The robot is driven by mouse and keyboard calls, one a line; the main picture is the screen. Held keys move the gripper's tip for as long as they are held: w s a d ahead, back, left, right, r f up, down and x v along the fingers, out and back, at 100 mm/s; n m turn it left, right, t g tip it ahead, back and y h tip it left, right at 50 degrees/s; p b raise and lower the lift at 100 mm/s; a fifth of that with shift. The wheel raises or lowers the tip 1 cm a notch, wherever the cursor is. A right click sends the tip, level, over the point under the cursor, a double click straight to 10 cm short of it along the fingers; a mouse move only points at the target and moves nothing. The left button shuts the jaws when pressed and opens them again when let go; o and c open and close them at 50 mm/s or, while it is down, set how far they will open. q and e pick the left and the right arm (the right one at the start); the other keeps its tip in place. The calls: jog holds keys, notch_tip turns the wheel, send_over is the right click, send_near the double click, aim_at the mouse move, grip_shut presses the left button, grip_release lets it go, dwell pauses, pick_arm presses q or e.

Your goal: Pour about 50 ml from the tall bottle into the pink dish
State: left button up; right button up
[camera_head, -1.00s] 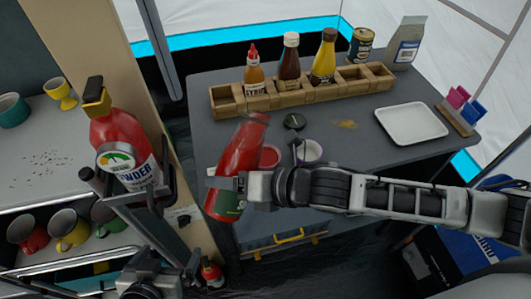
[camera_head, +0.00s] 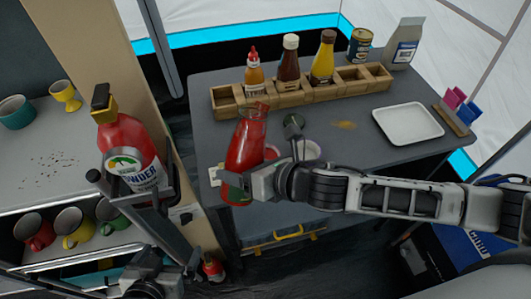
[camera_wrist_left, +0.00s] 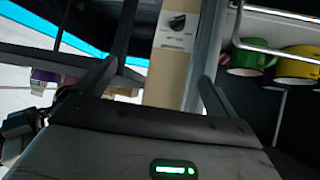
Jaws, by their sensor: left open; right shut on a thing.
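The tall bottle (camera_head: 247,140), red and glassy with a dark green label low down, is in my right gripper (camera_head: 238,182). The gripper is shut around its lower part. The bottle stands nearly upright, leaning slightly right at the top, its mouth up. The pink dish (camera_head: 271,152) is on the grey table just right of the bottle, mostly hidden by the bottle and my right gripper. My left gripper (camera_head: 130,188) is open and empty at the left, in front of a red extinguisher. Its spread fingers show in the left wrist view (camera_wrist_left: 155,75).
A pale dish (camera_head: 308,149) and a small dark round item (camera_head: 293,120) are near the pink dish. A wooden rack (camera_head: 300,92) with several condiment bottles stands behind. A white tray (camera_head: 408,123) is at right. A red extinguisher (camera_head: 128,145) and shelf with mugs are left.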

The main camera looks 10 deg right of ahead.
aim_at(255, 139)
pick_arm(q)
jog(key=shift+w+r, duration=0.1)
jog(key=shift+r, duration=0.05)
pick_arm(e)
jog(key=shift+w+r, duration=0.1)
jog(key=shift+r, duration=0.15)
jog(key=shift+w+d+n, duration=0.15)
jog(key=shift+w+n, duration=0.1)
jog(key=shift+n, duration=0.05)
jog(key=shift+w+d+r+t+h+p, duration=0.2)
jog(key=shift+w+d+t+h+p, duration=0.1)
jog(key=shift+p, duration=0.25)
jog(key=shift+w+d+r+n+t+p, duration=0.3)
jog(key=shift+r+n+p, duration=0.1)
jog(key=shift+r, duration=0.2)
jog(key=shift+w+d+r+n+t+p, duration=0.2)
jog(key=shift+w+r+n+p, duration=0.15)
jog(key=shift+r, duration=0.25)
jog(key=shift+w+d+r+h, duration=0.1)
jog(key=shift+w+d+h, duration=0.05)
jog(key=shift+d+h, duration=0.15)
pick_arm(q)
jog(key=shift+s+a+r, duration=0.3)
jog(key=shift+s+r, duration=0.05)
pick_arm(e)
jog(key=shift+w+d+r+n+t, duration=0.35)
jog(key=shift+w+d+n+t, duration=0.1)
jog(key=shift+w+n, duration=0.2)
